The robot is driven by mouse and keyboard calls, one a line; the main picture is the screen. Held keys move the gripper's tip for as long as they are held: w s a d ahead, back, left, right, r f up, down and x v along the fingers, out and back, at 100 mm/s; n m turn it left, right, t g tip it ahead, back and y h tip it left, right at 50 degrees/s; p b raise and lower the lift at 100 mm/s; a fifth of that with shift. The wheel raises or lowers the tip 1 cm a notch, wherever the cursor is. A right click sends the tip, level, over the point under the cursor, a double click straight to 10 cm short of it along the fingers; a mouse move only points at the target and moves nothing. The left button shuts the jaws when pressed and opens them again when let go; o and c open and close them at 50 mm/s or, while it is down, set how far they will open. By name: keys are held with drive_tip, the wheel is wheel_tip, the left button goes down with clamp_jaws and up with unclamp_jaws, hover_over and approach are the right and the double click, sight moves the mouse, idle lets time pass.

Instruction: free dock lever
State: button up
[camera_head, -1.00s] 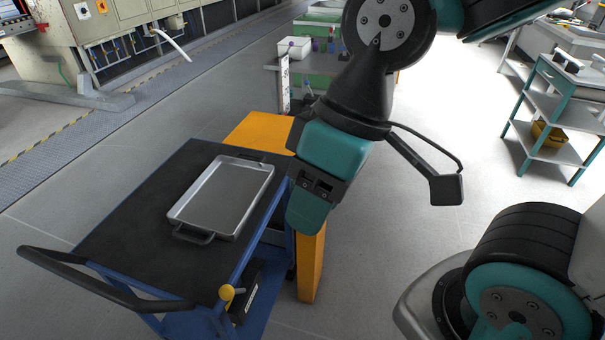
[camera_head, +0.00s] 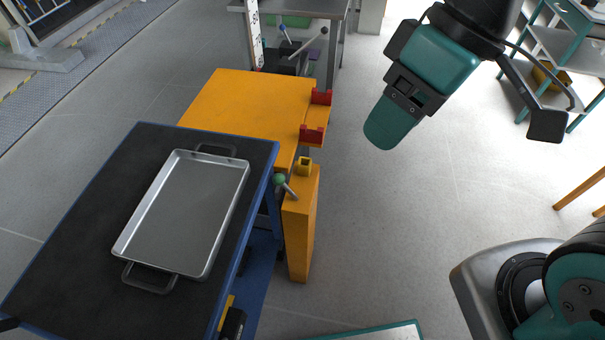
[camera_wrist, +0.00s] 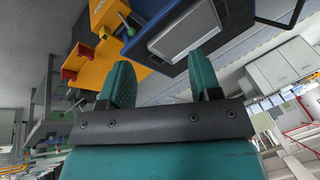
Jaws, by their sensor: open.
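The dock lever (camera_head: 288,188) is a short metal rod with a green knob, on the near side of the yellow dock post (camera_head: 299,235), beside the cart's right edge. It also shows small at the top of the wrist view (camera_wrist: 128,24). My gripper (camera_head: 382,134) is up and to the right of the lever, over bare floor and clear of the dock. In the wrist view my gripper (camera_wrist: 160,68) has its two green fingers apart with nothing between them. The blue-framed cart (camera_head: 70,215) with a black top stands against the yellow dock table (camera_head: 245,105).
A metal tray (camera_head: 185,215) with dark handles lies on the cart. Red brackets (camera_head: 312,134) and a small yellow block (camera_head: 304,166) rise at the dock's right side. A grey bench (camera_head: 340,12) stands behind. The floor right of the dock is clear.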

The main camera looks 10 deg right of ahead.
sight(285, 184)
drive_tip(key=w+a+f+n+b, duration=0.35)
drive_tip(key=w+f+b, duration=0.35)
drive_tip(key=w+f, duration=0.35)
drive_tip(key=w+a+f+n+b, duration=0.2)
drive_tip(key=w+f+n+b, duration=0.2)
drive_tip(key=w+f+b, duration=0.6)
drive_tip(key=x, duration=1.2)
drive_tip(key=s+x, duration=0.1)
drive_tip(key=x, duration=0.6)
drive_tip(key=shift+d+f, duration=0.1)
drive_tip(key=shift+f, duration=0.05)
clamp_jaws()
